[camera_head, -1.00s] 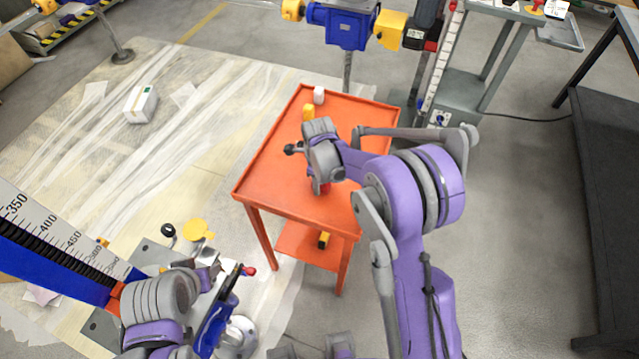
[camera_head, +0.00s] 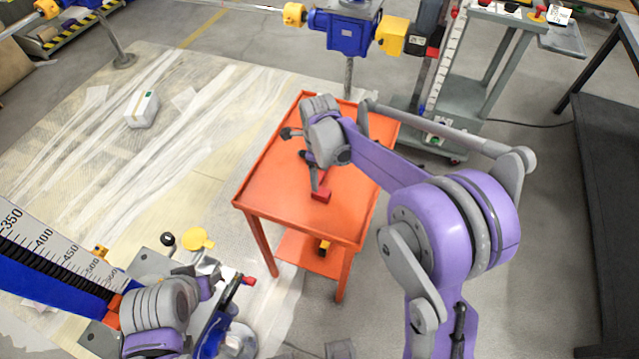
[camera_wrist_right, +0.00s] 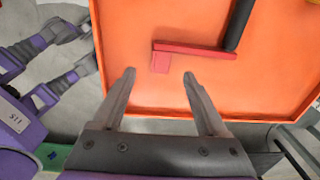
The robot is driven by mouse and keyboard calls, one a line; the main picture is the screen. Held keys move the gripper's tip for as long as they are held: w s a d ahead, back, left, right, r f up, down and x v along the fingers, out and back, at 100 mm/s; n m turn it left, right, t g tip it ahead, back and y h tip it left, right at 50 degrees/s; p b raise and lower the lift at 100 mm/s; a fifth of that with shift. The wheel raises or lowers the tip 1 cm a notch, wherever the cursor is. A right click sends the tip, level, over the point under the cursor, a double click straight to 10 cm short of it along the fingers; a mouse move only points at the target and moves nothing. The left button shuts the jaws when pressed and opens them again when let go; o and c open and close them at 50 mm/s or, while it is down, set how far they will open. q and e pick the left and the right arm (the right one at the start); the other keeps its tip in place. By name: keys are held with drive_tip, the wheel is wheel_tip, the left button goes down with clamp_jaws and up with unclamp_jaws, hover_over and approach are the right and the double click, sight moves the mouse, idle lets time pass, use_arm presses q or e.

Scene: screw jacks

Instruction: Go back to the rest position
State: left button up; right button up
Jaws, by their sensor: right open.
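My right gripper (camera_head: 303,157) is open above the orange trolley (camera_head: 280,168). In the right wrist view its two spread fingers (camera_wrist_right: 160,78) have nothing between them. A red crank handle with a dark grip lies just beyond the fingertips; its red bar (camera_wrist_right: 195,49) shows in the wrist view and its red end (camera_head: 320,196) in the head view. My right wrist hides part of the crank in the head view. My left gripper (camera_head: 208,282) is at the lower left beside the blue jack with the ruler; its fingers are too unclear to read.
The ruler scale (camera_head: 50,243) crosses the lower left. A yellow piece (camera_head: 323,247) lies on the trolley's lower shelf. A blue gearbox (camera_head: 345,30) stands behind, with a grey cart (camera_head: 465,98) to its right. A white box (camera_head: 141,108) lies on the covered floor.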

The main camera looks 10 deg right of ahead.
drive_tip(key=s+d+r+n+t, duration=0.35)
drive_tip(key=s+r+n, duration=0.45)
drive_tip(key=s+n, duration=0.45)
drive_tip(key=s+d+f+n+t, duration=0.2)
drive_tip(key=s+n, duration=0.9)
drive_tip(key=n, duration=0.1)
drive_tip(key=shift+s+f, duration=0.25)
drive_tip(key=shift+f, duration=0.05)
